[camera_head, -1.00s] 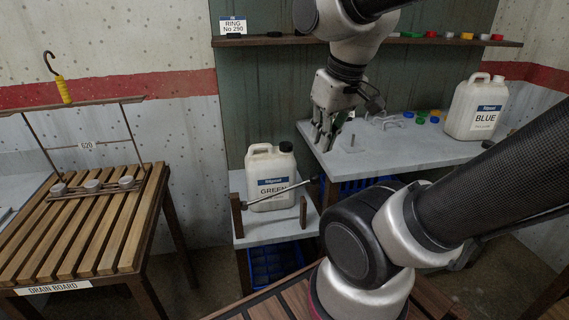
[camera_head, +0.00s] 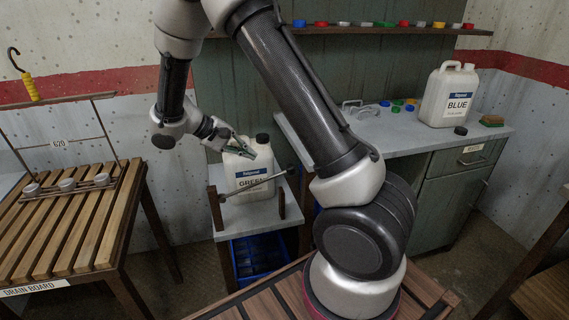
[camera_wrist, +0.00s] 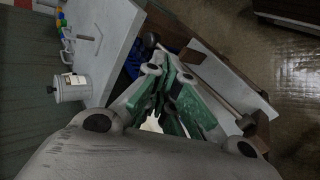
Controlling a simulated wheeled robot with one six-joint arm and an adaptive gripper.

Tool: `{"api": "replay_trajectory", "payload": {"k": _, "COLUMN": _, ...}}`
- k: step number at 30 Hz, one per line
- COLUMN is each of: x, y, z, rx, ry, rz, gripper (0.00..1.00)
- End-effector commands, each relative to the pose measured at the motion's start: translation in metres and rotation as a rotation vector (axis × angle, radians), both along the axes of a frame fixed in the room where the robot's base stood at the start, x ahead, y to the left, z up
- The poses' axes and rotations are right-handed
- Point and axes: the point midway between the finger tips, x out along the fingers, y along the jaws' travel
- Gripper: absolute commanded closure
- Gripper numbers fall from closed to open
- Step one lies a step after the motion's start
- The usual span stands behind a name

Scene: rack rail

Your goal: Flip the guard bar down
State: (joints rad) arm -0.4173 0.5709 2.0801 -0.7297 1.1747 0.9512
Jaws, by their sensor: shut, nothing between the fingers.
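The guard bar (camera_head: 258,184) is a thin grey bar that slants across the front of the white GREEN jug (camera_head: 241,171), with a dark knob at its right end. It runs by two short wooden posts (camera_head: 215,208) on a small grey stand. My gripper (camera_head: 243,149) is shut and empty, at the top of the jug beside its dark cap and above the bar. I cannot tell if it touches the jug. In the wrist view, my green-padded fingers (camera_wrist: 168,112) are close together. The bar (camera_wrist: 208,88) passes to their right there. The jug is mostly hidden behind them.
A slatted drain board table (camera_head: 70,225) with a wire rack stands at left. A grey counter (camera_head: 395,143) at right holds the BLUE jug (camera_head: 447,96) and small coloured caps. A shelf (camera_head: 385,30) runs above. A blue crate (camera_head: 257,257) sits under the stand.

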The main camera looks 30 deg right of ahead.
Motion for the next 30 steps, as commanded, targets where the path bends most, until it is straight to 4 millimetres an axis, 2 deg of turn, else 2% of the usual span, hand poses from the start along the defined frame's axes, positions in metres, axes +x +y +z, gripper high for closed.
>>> {"api": "replay_trajectory", "payload": {"k": 1, "x": 0.008, "y": 0.000, "z": 0.007, "rx": -0.022, "ry": -0.058, "rz": -0.022, "gripper": 1.00}}
{"api": "replay_trajectory", "payload": {"k": 4, "x": 0.013, "y": -0.003, "z": 0.013, "rx": -0.060, "ry": -0.144, "rz": -0.074, "gripper": 1.00}}
{"api": "replay_trajectory", "payload": {"k": 11, "x": 0.010, "y": -0.012, "z": 0.007, "rx": -0.074, "ry": -0.203, "rz": -0.133, "gripper": 1.00}}
{"api": "replay_trajectory", "payload": {"k": 24, "x": 0.000, "y": -0.080, "z": -0.049, "rx": -0.074, "ry": -0.198, "rz": -0.134, "gripper": 1.00}}
{"api": "replay_trajectory", "payload": {"k": 30, "x": -0.003, "y": -0.102, "z": -0.068, "rx": -0.073, "ry": -0.199, "rz": -0.132, "gripper": 1.00}}
